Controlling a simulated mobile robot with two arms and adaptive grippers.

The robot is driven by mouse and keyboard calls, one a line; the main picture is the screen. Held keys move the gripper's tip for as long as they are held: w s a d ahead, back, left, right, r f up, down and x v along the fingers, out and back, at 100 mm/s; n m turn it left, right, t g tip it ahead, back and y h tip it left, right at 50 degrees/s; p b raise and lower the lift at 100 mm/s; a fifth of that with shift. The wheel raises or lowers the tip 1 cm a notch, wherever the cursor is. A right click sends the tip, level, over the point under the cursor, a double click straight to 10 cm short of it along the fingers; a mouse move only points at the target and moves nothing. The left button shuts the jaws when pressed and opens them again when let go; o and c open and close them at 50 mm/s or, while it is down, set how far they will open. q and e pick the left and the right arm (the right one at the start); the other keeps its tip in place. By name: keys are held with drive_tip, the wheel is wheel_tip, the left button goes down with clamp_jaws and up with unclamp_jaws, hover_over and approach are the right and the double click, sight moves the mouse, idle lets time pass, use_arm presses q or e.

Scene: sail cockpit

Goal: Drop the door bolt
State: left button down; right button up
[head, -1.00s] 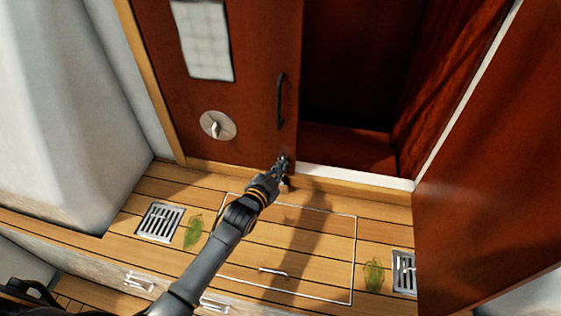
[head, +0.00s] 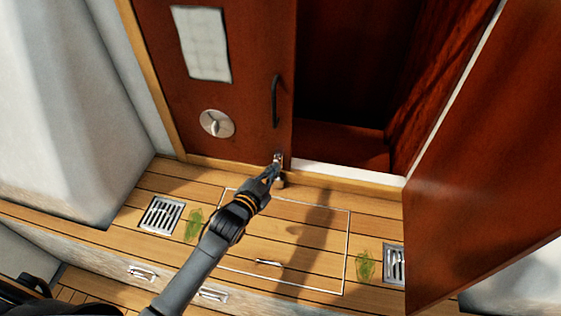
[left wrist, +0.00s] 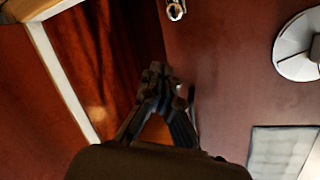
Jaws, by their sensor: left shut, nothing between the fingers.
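The door bolt (head: 278,157) is a small bright metal fitting at the lower right corner of the red-brown door (head: 245,110). It also shows as a metal ring at the top edge of the left wrist view (left wrist: 175,10). My left gripper (head: 274,167) is shut and empty, right at the bolt's lower side in the head view and partly covering it. I cannot tell whether they touch. In the left wrist view the shut fingers (left wrist: 157,72) point toward the door, apart from the ring in the picture. My right gripper is not in view.
The door carries a dark handle (head: 274,101), a round dial (head: 217,123) and a white sheet (head: 202,44). A dark opening (head: 345,70) lies to its right, then another red-brown panel (head: 480,190). The plank floor has a flush hatch (head: 310,255) and two grates (head: 162,215).

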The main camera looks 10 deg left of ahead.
use_arm(q)
drive_tip(key=v, duration=0.4)
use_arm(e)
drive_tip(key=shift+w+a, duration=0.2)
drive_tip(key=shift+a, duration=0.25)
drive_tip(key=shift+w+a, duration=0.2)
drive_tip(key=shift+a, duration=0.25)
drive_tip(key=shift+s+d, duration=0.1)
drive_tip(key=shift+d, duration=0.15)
use_arm(q)
drive_tip(key=shift+s, duration=0.1)
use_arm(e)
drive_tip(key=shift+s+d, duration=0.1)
